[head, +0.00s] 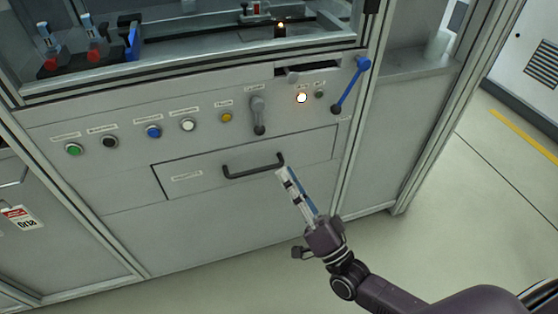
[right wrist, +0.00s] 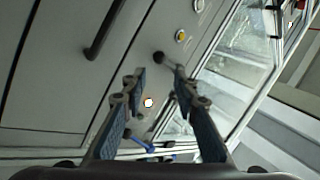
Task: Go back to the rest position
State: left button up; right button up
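My right gripper (head: 284,174) is in front of the machine's lower panel. In the head view its fingertips appear just below the right end of the black drawer handle (head: 252,171). The right wrist view shows the two fingers (right wrist: 160,76) spread apart with nothing between them. There the handle (right wrist: 103,30) lies to the left of the fingers, clear of them. The drawer (head: 212,182) looks closed, flush with the panel. My left gripper is not in view.
Above the drawer are a green button (head: 74,149), a blue button (head: 153,132), a yellow button (head: 227,117), a grey lever (head: 258,114), a lit white button (head: 301,98) and a blue-handled lever (head: 350,86). Open floor (head: 440,240) lies to the right.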

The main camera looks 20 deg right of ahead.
jog(key=shift+s+d+f, duration=0.15)
jog(key=shift+s+f, duration=0.1)
jog(key=shift+s, duration=0.15)
